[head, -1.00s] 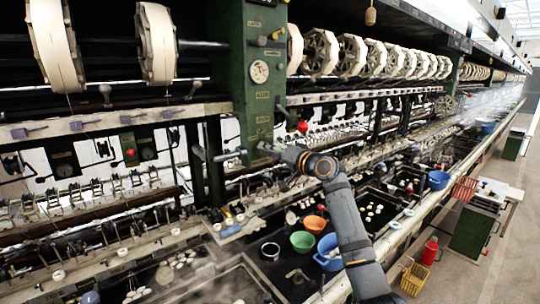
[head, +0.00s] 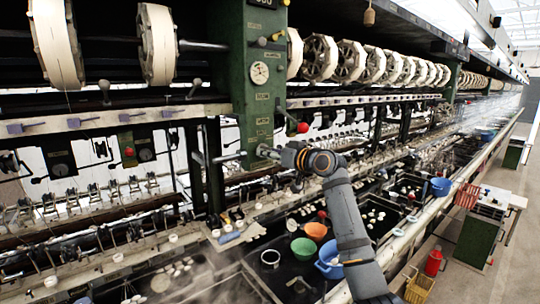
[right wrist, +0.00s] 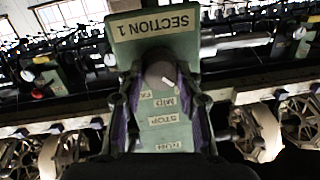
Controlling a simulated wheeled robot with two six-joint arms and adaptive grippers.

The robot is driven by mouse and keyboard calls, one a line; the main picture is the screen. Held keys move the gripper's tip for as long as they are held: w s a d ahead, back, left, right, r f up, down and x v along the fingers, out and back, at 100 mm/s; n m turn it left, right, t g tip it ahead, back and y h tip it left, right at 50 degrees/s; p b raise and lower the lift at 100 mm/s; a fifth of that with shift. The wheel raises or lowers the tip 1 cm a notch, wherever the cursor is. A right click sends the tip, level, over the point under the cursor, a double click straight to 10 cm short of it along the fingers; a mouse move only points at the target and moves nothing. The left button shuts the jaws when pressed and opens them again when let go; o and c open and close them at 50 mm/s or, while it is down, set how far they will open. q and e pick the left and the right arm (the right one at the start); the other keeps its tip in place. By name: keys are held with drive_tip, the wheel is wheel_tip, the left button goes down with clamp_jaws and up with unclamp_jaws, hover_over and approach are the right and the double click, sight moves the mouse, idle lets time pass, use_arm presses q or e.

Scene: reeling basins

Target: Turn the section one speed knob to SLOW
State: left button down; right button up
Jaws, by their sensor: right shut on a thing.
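The section one speed knob (right wrist: 158,74) is a dark round knob with a pale mark. It sits on a green panel below an upside-down SECTION 1 label (right wrist: 153,26) in the right wrist view. My right gripper (right wrist: 160,84) has a finger on each side of the knob and is shut on it. Small labels, one reading MID (right wrist: 164,101) and one STOP (right wrist: 162,120), lie between the fingers. In the head view my right gripper (head: 266,152) reaches the lower part of the green post (head: 246,90); the knob is hidden there. My left gripper is not in view.
A red-ball lever (head: 302,127) stands out just above my right gripper. White reels (head: 320,57) line the machine above. Below my right arm are an orange bowl (head: 316,231), a green bowl (head: 304,248) and a blue basin (head: 329,262).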

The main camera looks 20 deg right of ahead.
drive_tip(key=shift+r, duration=0.15)
idle(0.3)
drive_tip(key=o, duration=1.2)
drive_tip(key=shift+w, duration=0.1)
drive_tip(key=shift+c, duration=0.2)
drive_tip(key=f+v, duration=0.1)
drive_tip(key=v, duration=1.1)
drive_tip(key=shift+r, duration=0.35)
drive_tip(key=shift+a, duration=0.1)
